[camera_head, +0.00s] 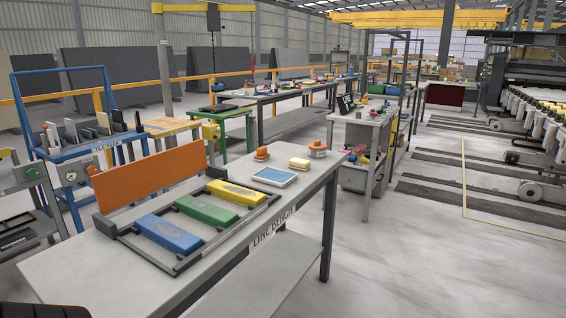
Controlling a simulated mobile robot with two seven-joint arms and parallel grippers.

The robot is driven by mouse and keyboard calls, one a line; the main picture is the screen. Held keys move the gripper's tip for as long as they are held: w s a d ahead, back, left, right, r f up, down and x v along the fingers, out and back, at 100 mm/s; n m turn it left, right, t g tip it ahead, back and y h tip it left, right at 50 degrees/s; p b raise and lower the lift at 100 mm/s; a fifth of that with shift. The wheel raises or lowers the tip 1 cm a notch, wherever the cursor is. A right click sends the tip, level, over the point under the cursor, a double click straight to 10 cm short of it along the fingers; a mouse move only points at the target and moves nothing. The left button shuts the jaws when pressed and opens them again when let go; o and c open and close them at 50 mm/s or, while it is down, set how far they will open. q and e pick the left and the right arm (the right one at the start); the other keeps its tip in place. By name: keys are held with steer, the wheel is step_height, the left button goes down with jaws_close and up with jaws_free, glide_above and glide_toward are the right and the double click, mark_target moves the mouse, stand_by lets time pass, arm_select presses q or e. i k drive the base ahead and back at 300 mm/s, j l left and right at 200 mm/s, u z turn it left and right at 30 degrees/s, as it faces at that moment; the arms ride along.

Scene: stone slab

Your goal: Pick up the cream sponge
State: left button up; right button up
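The cream sponge (299,163) is a small pale block lying near the far end of the grey line bench (95,272). It lies behind a blue-topped tray (274,177) and in front of a white and orange round container (317,149). An orange-topped item (262,153) is to its left. Neither of my grippers can be made out in the head view. A dark ribbed shape cuts into the bottom left corner, and I cannot tell what it is.
A dark rack on the bench holds blue (168,233), green (206,210) and yellow (236,192) blocks, with an upright orange panel (148,176) behind. The bench's near left surface is bare. Another cluttered bench (352,133) stands beyond; open floor lies right.

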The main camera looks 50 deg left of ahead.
mark_target(301, 164)
steer(key=i+u, duration=0.45)
steer(key=i, duration=0.6)
steer(key=i+l+u, duration=0.1)
steer(key=i, duration=1.05)
